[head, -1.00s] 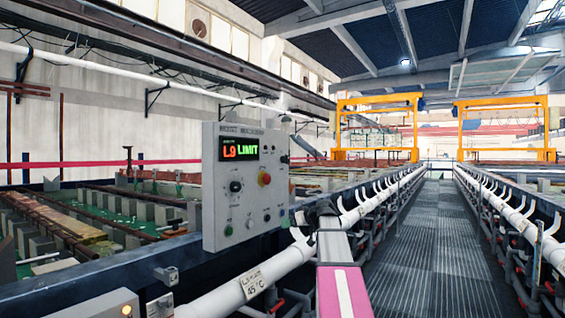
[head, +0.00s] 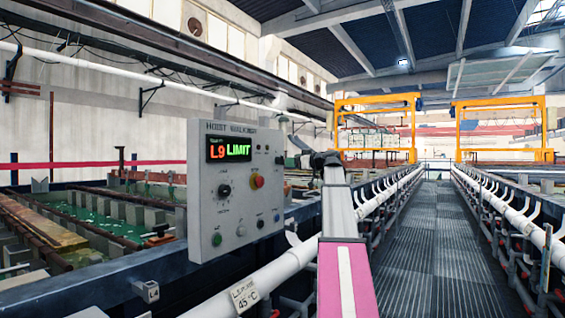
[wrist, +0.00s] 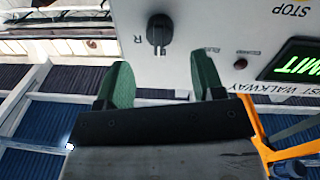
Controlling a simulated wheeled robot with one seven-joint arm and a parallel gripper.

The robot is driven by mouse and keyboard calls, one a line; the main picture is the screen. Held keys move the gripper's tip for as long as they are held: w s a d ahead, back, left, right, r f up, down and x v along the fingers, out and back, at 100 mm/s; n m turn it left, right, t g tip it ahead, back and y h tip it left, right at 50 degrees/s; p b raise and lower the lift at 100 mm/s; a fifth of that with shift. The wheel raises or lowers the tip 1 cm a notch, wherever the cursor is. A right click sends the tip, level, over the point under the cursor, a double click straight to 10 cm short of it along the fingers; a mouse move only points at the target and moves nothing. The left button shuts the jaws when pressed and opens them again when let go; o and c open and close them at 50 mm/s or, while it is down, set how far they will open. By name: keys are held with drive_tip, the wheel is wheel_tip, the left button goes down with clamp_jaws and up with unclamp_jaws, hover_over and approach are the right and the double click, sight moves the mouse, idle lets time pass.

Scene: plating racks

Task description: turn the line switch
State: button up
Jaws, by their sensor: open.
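A grey control panel (head: 236,215) stands left of my arm in the head view, with a lit display reading "L9 LIMIT" (head: 229,149), a black rotary knob (head: 224,190) and a red button (head: 257,182). My gripper (head: 326,158) is just right of the panel's upper edge. In the wrist view the panel is upside down. My gripper (wrist: 163,78) is open and empty, its green fingers apart. A black switch knob (wrist: 160,30) with an "R" beside it sits on the panel face ahead of the gap between the fingers, apart from them. Which knob is the line switch is not readable.
A small red lamp (wrist: 240,64) and the green-lit display (wrist: 300,62) are right of the knob in the wrist view. White pipes (head: 285,268) run below the panel. Tanks (head: 90,215) lie to the left. The grated walkway (head: 425,240) is clear.

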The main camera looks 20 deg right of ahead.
sight(283, 160)
drive_tip(key=x, duration=0.6)
drive_tip(key=c, duration=0.9)
